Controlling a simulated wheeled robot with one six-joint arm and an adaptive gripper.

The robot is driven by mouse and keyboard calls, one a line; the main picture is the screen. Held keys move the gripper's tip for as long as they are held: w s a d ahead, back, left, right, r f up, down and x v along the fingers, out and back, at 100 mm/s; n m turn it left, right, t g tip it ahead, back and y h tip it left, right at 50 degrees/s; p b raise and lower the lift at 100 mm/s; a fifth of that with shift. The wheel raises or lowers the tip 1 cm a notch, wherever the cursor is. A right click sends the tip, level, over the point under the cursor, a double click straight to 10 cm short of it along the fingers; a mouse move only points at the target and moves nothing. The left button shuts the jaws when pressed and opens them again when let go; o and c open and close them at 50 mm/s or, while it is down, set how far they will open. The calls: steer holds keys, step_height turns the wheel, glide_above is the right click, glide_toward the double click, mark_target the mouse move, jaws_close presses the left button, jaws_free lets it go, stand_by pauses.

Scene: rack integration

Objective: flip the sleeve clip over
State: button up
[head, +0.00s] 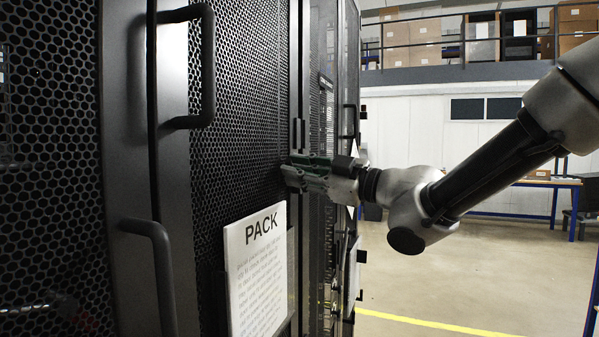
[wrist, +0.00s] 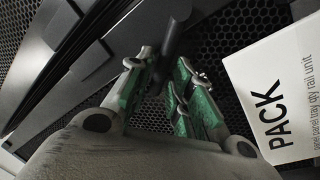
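My gripper (head: 290,172) is in front of the black perforated rack door, its fingers pointing left. In the wrist view my gripper (wrist: 163,68) has its two green-padded fingers apart. A dark bar (wrist: 172,42) shows at and just beyond the fingertips; I cannot tell whether they touch it. I cannot make out a sleeve clip for certain in either view. A white card marked PACK (head: 257,270) stands in a holder on the door, below and left of my gripper. The card (wrist: 280,95) is right of the fingers in the wrist view.
A D-shaped black handle (head: 207,65) juts from the door edge, with another handle (head: 152,260) lower left. More rack doors (head: 325,110) stand behind my gripper. The floor (head: 430,285) to the right is open, with a yellow line and a blue-legged table (head: 545,184) farther back.

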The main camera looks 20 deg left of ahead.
steer(key=shift+d, duration=0.1)
steer(key=v, duration=1.2)
